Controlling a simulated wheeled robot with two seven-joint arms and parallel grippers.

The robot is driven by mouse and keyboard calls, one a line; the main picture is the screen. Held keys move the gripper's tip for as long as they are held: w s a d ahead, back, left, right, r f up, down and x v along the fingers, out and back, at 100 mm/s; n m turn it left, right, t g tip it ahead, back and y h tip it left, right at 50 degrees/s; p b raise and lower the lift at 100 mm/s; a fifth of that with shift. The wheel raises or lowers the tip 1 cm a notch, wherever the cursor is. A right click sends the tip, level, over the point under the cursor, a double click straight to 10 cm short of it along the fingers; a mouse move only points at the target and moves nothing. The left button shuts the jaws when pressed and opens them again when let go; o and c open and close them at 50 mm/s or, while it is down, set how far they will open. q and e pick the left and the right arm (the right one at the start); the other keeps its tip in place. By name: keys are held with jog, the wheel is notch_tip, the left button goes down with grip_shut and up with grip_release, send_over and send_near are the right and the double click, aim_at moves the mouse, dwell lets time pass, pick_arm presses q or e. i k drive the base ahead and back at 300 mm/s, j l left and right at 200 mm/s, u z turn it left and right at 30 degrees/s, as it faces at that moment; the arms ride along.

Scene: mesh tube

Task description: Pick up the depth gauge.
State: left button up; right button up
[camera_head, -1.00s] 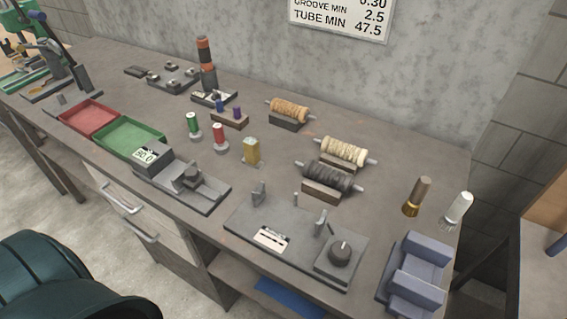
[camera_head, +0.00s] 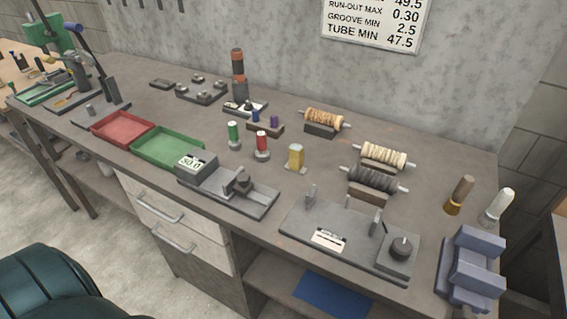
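I cannot tell for sure which item is the depth gauge. Candidates on the grey bench (camera_head: 262,178) are a small upright yellow block (camera_head: 296,157) on a clear base, near the middle, and a grey gauge with a white readout (camera_head: 190,162) and a slide bed, near the front edge. A flat grey fixture (camera_head: 345,238) with upright posts and a dark knob stands to their right. The green pin (camera_head: 233,133) and red pin (camera_head: 261,144) stand upright on small round bases behind the readout gauge. Neither of my grippers is in view.
A red tray (camera_head: 123,127) and a green tray (camera_head: 166,147) lie at the left front. Wound rollers (camera_head: 384,156) rest on cradles at the back right. Blue-grey blocks (camera_head: 472,268) and two short-handled tools (camera_head: 460,193) stand at the right end. A concrete wall is behind.

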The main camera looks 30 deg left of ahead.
aim_at(295, 164)
jog(key=k+j+z, duration=0.35)
jog(key=k+j, duration=0.8)
jog(key=j, duration=0.1)
